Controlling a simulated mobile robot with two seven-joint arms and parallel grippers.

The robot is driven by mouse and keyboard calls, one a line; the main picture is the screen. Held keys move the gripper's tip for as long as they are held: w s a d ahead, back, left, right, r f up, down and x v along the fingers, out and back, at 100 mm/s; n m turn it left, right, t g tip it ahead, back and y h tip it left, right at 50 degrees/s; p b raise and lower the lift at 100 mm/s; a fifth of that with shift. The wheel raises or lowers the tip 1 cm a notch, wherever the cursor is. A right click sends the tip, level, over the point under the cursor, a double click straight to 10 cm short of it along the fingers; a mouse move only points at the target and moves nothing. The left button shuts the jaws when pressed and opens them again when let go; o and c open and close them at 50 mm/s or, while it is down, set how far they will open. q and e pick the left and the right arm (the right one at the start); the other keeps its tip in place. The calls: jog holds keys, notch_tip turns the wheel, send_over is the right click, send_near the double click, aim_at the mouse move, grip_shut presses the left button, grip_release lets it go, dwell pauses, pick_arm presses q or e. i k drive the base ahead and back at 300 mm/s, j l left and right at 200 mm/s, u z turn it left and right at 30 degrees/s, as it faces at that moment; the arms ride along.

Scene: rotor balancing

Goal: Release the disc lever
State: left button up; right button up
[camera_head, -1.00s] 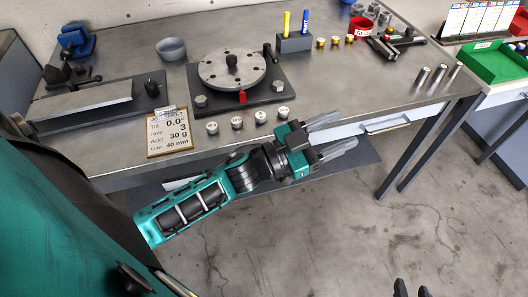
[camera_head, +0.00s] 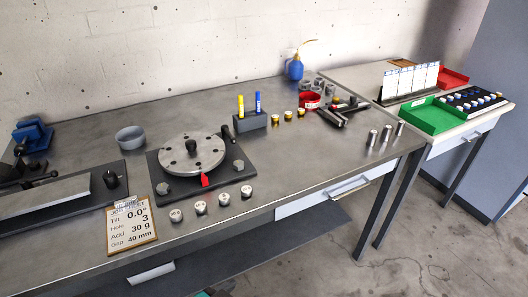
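The round grey disc (camera_head: 175,162) with several holes and a dark centre knob (camera_head: 189,148) sits on a dark base plate (camera_head: 236,179) on the metal bench. A black lever (camera_head: 227,132) stands up at the plate's back right corner, beside the disc. A red pointer (camera_head: 205,180) is at the disc's front edge. Neither of my grippers is in view. Only a small teal bit of my own body shows at the bottom edge.
Several round weights (camera_head: 200,207) line the bench in front of the plate. A clipboard card (camera_head: 131,225) lies to their left, reading 0.0°, hole 3, 30 g, 40 mm. A marker holder (camera_head: 250,121) and grey bowl (camera_head: 131,138) stand behind. Bare bench lies right of the plate.

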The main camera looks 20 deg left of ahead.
aim_at(226, 133)
jog(key=i+l, duration=0.2)
jog(key=l, duration=0.2)
jog(key=i+l, duration=0.15)
jog(key=l, duration=0.25)
jog(key=i+l, duration=0.2)
jog(key=l, duration=0.15)
jog(key=i+l, duration=0.2)
jog(key=l, duration=0.2)
jog(key=u, duration=2.6)
